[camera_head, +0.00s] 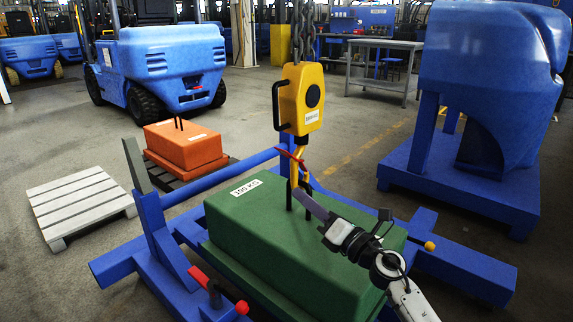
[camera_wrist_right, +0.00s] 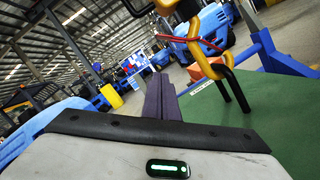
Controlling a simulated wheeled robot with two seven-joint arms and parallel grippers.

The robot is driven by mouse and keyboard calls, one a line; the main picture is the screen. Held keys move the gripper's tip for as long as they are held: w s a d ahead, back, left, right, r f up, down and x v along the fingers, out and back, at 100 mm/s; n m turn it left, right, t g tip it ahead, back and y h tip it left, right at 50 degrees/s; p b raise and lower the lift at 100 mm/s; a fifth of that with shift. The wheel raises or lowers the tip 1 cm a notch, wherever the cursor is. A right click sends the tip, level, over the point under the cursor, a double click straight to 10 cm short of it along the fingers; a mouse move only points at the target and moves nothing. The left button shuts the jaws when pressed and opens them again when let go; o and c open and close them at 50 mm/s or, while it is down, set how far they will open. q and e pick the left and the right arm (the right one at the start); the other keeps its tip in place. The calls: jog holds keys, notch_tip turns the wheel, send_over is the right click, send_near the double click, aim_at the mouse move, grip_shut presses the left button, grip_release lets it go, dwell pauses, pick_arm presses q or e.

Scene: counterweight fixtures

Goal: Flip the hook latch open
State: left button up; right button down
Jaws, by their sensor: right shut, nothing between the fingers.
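A yellow hook (camera_head: 295,172) hangs below a yellow hoist block (camera_head: 302,98), just above the green weight (camera_head: 270,218). A thin red latch (camera_head: 291,156) lies across the hook; it also shows in the right wrist view (camera_wrist_right: 198,40). The black handle (camera_head: 290,197) of the weight stands at the hook's lower end. Whether the hook bears on the handle I cannot tell. My right gripper (camera_head: 301,197) is shut and empty, its purple-grey fingers close to the hook's lower part and below the latch. In the wrist view its fingers (camera_wrist_right: 160,98) point left of the hook.
A blue frame (camera_head: 120,262) with a red lever (camera_head: 199,276) surrounds the weight. An orange weight (camera_head: 183,146) and a pale pallet (camera_head: 80,204) lie to the left. A big blue counterweight (camera_head: 485,80) stands right. A chain (camera_head: 302,30) runs above the block.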

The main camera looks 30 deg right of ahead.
pick_arm(q)
jog(key=shift+w+d+r+h+b, duration=0.1)
jog(key=shift+d+r+h+b, duration=0.3)
jog(key=shift+b, duration=0.2)
pick_arm(e)
jog(key=w+r, duration=0.4)
jog(key=w, duration=0.6)
jog(key=shift+d+r, duration=0.4)
jog(key=shift+d, duration=0.05)
